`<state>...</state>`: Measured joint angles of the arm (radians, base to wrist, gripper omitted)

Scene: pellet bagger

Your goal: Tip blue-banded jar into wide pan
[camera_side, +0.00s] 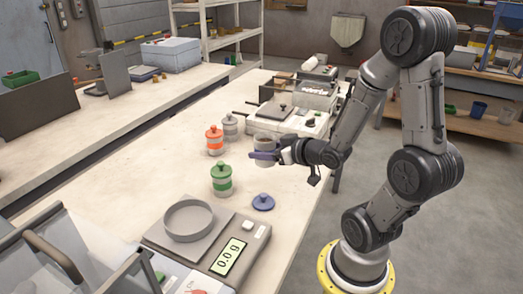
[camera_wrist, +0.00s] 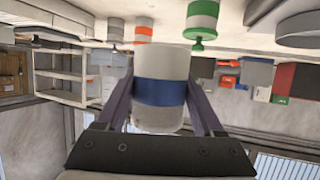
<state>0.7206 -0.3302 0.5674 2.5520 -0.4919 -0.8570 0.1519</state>
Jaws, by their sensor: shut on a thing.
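My gripper (camera_side: 262,156) is shut on the blue-banded jar (camera_side: 266,144) and holds it above the table, roughly upright in the side view. In the wrist view, which looks inverted, the jar (camera_wrist: 160,65) sits between both fingers, its blue band across the middle. Its lid is off; the contents are hidden. A blue knobbed lid (camera_side: 263,203) lies on the table in front of the jar. The wide grey pan (camera_side: 188,221) rests on the scale at the front left, apart from the jar and gripper.
The scale (camera_side: 232,255) reads 0.0 g. A green-banded jar (camera_side: 221,181), an orange-banded jar (camera_side: 214,141) and a grey jar (camera_side: 230,127) stand lidded left of the gripper. A machine (camera_side: 285,122) stands behind. Clear bins (camera_side: 70,255) are at the front left.

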